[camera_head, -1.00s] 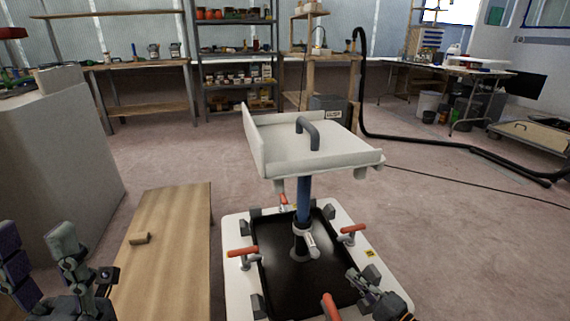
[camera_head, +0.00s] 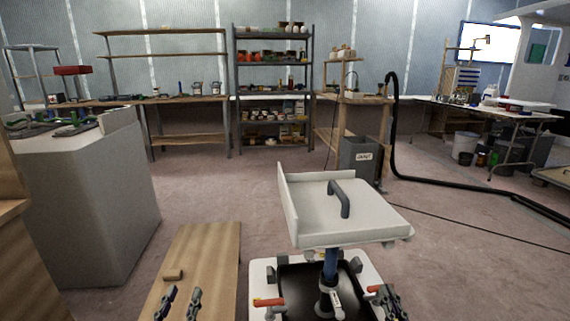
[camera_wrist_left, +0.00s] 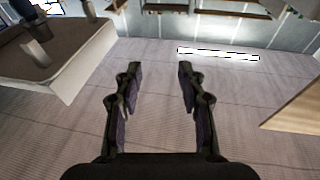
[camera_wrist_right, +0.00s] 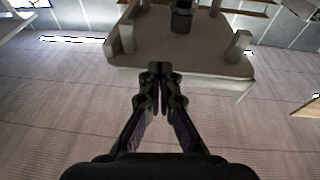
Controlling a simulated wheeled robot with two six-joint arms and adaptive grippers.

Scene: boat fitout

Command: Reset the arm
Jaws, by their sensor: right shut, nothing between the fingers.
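My left gripper (camera_head: 178,303) shows at the bottom of the head view, in front of the wooden bench top. Its two dark fingers are apart with nothing between them, which the left wrist view (camera_wrist_left: 157,75) also shows. My right gripper (camera_head: 388,302) is at the right edge of the white base with the black tray, near a red-handled clamp. In the right wrist view its fingertips (camera_wrist_right: 160,70) meet and hold nothing. The arms behind both grippers are mostly out of the head view.
A white stand top (camera_head: 350,218) with a grey handle rises on a blue post above the white base (camera_head: 262,283). A grey cabinet (camera_head: 85,215) stands left. Open floor lies beyond and to the right.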

